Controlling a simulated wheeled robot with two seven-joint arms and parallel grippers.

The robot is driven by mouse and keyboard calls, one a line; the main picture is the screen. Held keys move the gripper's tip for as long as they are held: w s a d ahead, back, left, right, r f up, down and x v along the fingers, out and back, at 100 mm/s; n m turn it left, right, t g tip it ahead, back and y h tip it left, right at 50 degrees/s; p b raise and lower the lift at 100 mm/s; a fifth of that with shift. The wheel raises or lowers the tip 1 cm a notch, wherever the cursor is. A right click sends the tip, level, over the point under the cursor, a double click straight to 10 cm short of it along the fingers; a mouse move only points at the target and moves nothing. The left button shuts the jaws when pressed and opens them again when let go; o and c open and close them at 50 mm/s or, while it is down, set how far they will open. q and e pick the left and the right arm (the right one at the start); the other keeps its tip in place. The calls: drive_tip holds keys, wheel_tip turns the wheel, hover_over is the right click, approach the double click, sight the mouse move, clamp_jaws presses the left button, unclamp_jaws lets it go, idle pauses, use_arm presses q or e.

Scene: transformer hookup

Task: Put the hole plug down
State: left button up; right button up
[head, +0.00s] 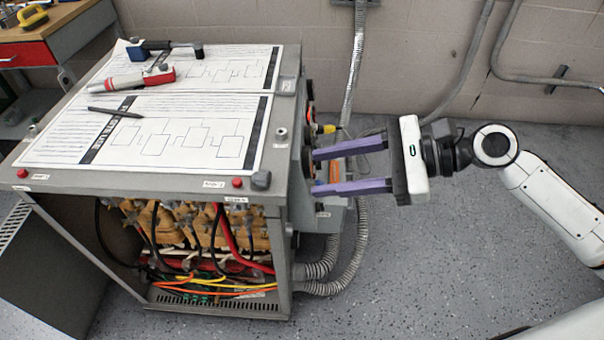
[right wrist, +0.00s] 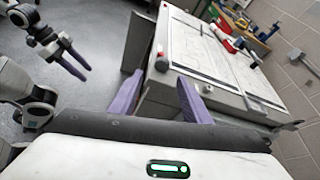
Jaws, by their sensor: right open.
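My right gripper (head: 315,172) reaches in from the right at the right side of the grey transformer cabinet (head: 160,184). Its two purple fingers are wide apart, with nothing seen between them; their tips are near the cabinet's side. They also show in the right wrist view (right wrist: 161,80). I see no other clear hole plug. My left gripper (right wrist: 74,61) shows only in the right wrist view, with its fingers apart and empty, away from the cabinet.
Printed sheets (head: 170,132) cover the cabinet top, with a red and grey tool (head: 132,79), a blue and black tool (head: 150,50) and a dark pen (head: 114,112). Conduits (head: 350,260) hang at the cabinet's right side. The floor (head: 440,260) at right is clear.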

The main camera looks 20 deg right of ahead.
wheel_tip(320, 180, down, 20)
drive_tip(key=s+d+n+t+h, duration=0.25)
drive_tip(key=n+h, duration=0.25)
drive_tip(key=n, duration=0.4)
drive_tip(key=s+a+f+n+h, duration=0.1)
drive_tip(key=s+f+n+h, duration=0.4)
drive_tip(key=s+f+n, duration=0.6)
drive_tip(key=shift+s+a+f+n, duration=0.35)
drive_tip(key=shift+s+n, duration=0.3)
drive_tip(key=shift+n, duration=0.25)
drive_tip(key=shift+t, duration=0.25)
